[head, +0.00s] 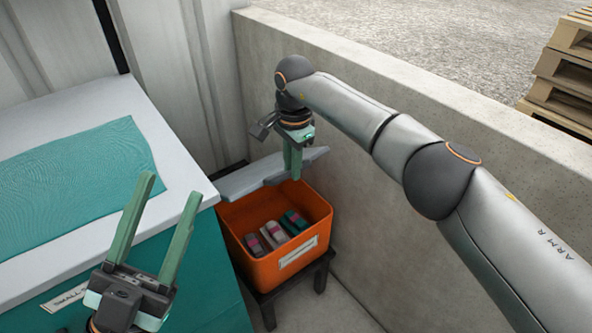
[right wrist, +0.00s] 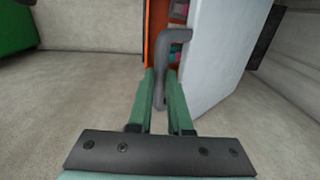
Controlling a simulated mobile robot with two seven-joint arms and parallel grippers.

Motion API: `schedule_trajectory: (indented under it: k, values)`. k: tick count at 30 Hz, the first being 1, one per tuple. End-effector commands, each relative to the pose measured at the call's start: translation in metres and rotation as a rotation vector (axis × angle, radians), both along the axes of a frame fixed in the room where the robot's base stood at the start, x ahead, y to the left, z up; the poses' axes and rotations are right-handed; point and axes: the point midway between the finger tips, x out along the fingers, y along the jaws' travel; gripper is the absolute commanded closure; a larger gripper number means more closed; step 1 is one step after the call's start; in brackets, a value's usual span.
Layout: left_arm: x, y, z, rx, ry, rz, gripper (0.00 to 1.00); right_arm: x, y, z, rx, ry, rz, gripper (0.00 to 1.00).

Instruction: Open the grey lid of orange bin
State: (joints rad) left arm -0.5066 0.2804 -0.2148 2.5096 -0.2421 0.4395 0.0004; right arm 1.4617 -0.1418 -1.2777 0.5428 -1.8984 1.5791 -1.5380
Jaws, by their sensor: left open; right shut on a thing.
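The orange bin (head: 276,264) stands on a dark stand at the lower middle of the head view. Its grey lid (head: 247,180) is raised, tilted up at the back of the bin, so the inside shows. The lid also fills the upper right of the right wrist view (right wrist: 225,50). My right gripper (head: 292,176) is at the lid's edge. In the right wrist view it is shut on the lid's dark grey handle (right wrist: 172,60). My left gripper (head: 172,190) is open and empty, in front of the teal counter, apart from the bin.
Several small items (head: 274,233) with coloured bands lie in the bin. A white-topped counter (head: 172,158) with a teal mat (head: 75,165) stands at the left. A concrete wall (head: 375,150) runs behind and right of the bin. Wooden pallets (head: 562,70) are beyond it.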

Motion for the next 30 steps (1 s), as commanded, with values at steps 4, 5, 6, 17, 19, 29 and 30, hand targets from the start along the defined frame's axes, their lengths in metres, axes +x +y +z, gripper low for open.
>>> schedule_trajectory:
  k: [4, 5, 6, 17, 19, 29, 30]
  values:
    - [0.0000, 0.0004, 0.0014, 0.000, -0.001, 0.003, 0.50, 0.0043, 0.0075, 0.0007, 0.015, -0.014, 0.004, 1.00]
    - [-0.0001, 0.0005, 0.0017, 0.000, -0.003, 0.004, 0.50, 0.0045, 0.0080, 0.0010, 0.015, -0.014, 0.004, 1.00]
    - [0.0000, 0.0006, 0.0019, 0.000, -0.003, 0.004, 0.50, 0.0048, 0.0083, 0.0014, 0.016, -0.013, 0.004, 1.00]
    - [0.0001, 0.0011, 0.0025, -0.002, -0.004, 0.007, 0.50, 0.0045, 0.0102, 0.0014, 0.019, -0.011, 0.008, 1.00]
    - [0.0001, 0.0011, 0.0025, -0.002, -0.004, 0.007, 0.50, 0.0044, 0.0104, 0.0013, 0.020, -0.010, 0.009, 1.00]
    - [0.0003, 0.0011, 0.0040, -0.002, -0.009, 0.007, 0.50, 0.0046, 0.0097, 0.0030, 0.019, -0.011, 0.008, 0.53]
    - [0.0003, 0.0011, 0.0042, -0.001, -0.009, 0.006, 0.50, 0.0049, 0.0093, 0.0033, 0.019, -0.011, 0.007, 0.53]
